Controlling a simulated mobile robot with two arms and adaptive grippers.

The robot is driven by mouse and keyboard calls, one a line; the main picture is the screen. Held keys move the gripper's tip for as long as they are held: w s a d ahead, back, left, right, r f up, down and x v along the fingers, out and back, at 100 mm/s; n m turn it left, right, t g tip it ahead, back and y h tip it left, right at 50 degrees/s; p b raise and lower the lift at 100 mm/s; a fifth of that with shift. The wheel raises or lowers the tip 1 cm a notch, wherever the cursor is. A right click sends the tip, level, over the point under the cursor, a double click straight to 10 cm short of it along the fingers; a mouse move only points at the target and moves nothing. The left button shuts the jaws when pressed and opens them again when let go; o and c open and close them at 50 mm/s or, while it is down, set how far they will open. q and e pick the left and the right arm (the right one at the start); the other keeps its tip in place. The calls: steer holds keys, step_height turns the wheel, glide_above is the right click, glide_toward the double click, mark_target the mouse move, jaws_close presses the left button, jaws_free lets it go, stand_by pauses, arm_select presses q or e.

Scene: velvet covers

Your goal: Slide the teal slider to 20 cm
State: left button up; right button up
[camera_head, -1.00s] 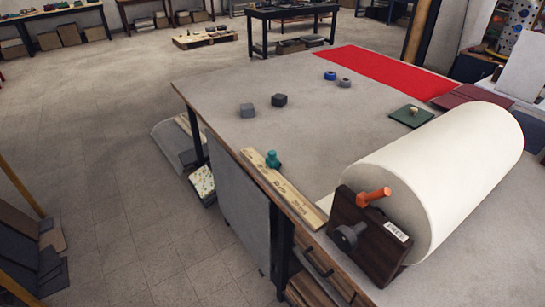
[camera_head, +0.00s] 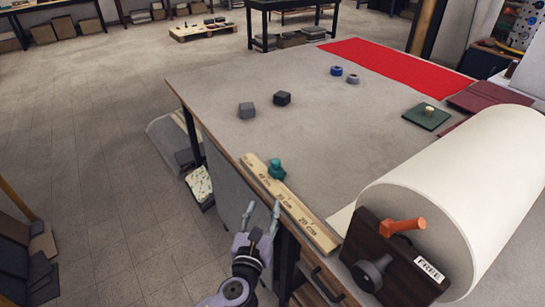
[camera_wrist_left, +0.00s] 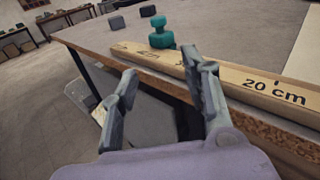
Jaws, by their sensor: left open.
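The teal slider (camera_head: 277,169) stands upright on the wooden ruler (camera_head: 308,222) along the table's near left edge. It sits toward the ruler's far end, near the 40 cm marking, away from the 20 cm marking close to the near end. In the left wrist view the teal slider (camera_wrist_left: 161,33) is beyond my fingers, and the 20 cm label shows on the ruler (camera_wrist_left: 275,92) at right. My left gripper (camera_head: 262,215) is open and empty, just outside the table edge, short of the slider and not touching it. My right gripper is not in view.
A large white roll (camera_head: 465,190) with an orange handle (camera_head: 402,226) and a FREE label stands at right. Two dark blocks (camera_head: 282,98), blue and grey rings and a green pad (camera_head: 427,117) lie on the table (camera_head: 330,130). Red fabric (camera_head: 400,68) lies at the back.

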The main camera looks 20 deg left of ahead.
arm_select(q)
steer(key=r, duration=0.2)
glide_toward(275, 164)
steer(key=shift+m+t, duration=0.3)
steer(key=w, duration=0.3)
steer(key=w+a+p, duration=0.1)
steer(key=w, duration=0.7)
steer(key=shift+w+a+f, duration=0.15)
steer(key=shift+a+f, duration=0.05)
steer(key=shift+f, duration=0.15)
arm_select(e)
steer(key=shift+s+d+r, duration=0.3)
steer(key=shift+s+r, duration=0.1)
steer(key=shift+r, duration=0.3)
arm_select(q)
steer(key=shift+c, duration=0.3)
steer(key=c, duration=0.4)
jaws_close()
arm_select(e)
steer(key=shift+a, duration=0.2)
